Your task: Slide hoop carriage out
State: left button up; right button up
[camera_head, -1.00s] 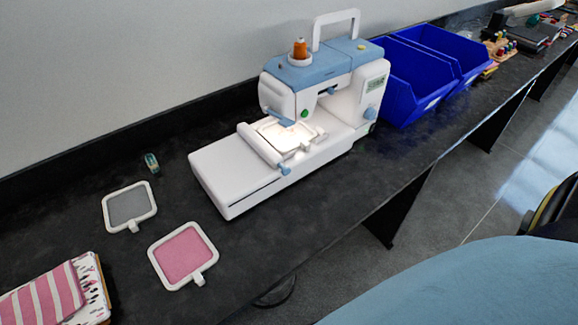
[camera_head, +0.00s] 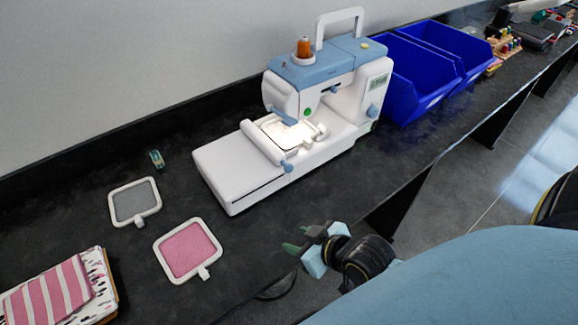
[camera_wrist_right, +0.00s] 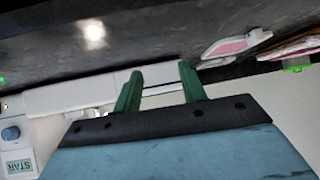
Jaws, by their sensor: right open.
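The white and blue sewing machine (camera_head: 335,85) stands on the dark counter. Its hoop carriage (camera_head: 266,143) is a white bar with a blue knob (camera_head: 287,167), lying across the flat white bed (camera_head: 228,178). A white hoop (camera_head: 293,134) is joined to the carriage and sits under the needle head. My right gripper (camera_head: 298,242) is at the counter's front edge, in front of the machine and apart from it. In the right wrist view its green fingers (camera_wrist_right: 158,85) are spread and empty, with the white machine beyond them. My left gripper is not in view.
A grey-filled hoop (camera_head: 134,202) and a pink-filled hoop (camera_head: 188,249) lie left of the machine. Folded striped cloth (camera_head: 48,295) is at the front left. Blue bins (camera_head: 412,85) stand right of the machine. The counter between pink hoop and machine is clear.

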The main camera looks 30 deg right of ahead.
aim_at(290, 169)
jog(key=w+d+t, duration=0.1)
jog(key=t, duration=0.1)
jog(key=w+d+r+t, duration=0.1)
jog(key=w+d, duration=0.1)
jog(key=shift+d+t, duration=0.1)
jog(key=shift+t, duration=0.3)
jog(key=w+d+r+m+t+h, duration=0.1)
jog(key=d+r+m+t, duration=0.1)
jog(key=d+t, duration=0.3)
jog(key=shift+g, duration=0.3)
jog(key=w, duration=1.3)
jog(key=shift+w+a+r+b, duration=0.1)
jog(key=shift+a+r+b, duration=0.15)
jog(key=shift+b, duration=0.1)
grip_shut()
